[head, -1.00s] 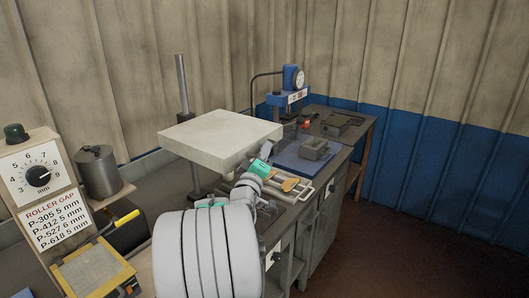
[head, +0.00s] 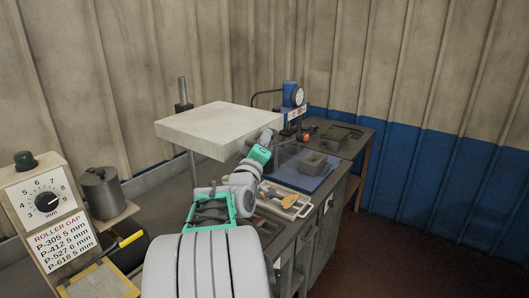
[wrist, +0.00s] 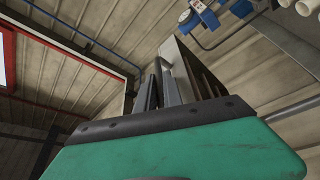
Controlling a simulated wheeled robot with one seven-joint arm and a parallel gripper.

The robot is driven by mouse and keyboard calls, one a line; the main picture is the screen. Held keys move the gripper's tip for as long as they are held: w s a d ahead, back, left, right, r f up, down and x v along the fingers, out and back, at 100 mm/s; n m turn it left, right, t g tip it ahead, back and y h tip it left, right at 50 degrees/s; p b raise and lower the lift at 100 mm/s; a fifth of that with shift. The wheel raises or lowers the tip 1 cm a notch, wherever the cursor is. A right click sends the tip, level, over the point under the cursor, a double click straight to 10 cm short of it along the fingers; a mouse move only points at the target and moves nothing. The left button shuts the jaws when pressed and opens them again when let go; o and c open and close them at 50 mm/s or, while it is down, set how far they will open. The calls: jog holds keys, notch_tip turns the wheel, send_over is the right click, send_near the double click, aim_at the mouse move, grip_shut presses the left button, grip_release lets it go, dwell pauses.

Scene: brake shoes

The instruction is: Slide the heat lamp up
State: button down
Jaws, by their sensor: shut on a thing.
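The heat lamp is a wide, flat pale box (head: 212,124) on an upright dark post (head: 182,92) in the head view. It hangs level above the workbench, and a short length of post shows above its collar. My gripper (head: 273,137) is at the lamp's right front edge and is shut on the lamp. The exact spot it grips is hidden by my wrist. In the wrist view my gripper's fingers (wrist: 161,85) reach up close together beside the lamp's grey side (wrist: 190,68).
On the bench below stand a tray with tools (head: 283,201) and a grey block on a blue mat (head: 313,164). A blue press with a gauge (head: 293,97) stands behind. A grey pot (head: 104,192) and a roller-gap dial panel (head: 47,205) are at left.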

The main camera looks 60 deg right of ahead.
jog(key=shift+r, duration=0.5)
jog(key=c, duration=1.8)
grip_release()
jog(key=shift+o, duration=0.2)
jog(key=shift+a+f, duration=0.1)
jog(key=shift+f, duration=0.05)
jog(key=b+v, duration=0.3)
jog(key=v, duration=0.4)
jog(key=shift+a, duration=0.35)
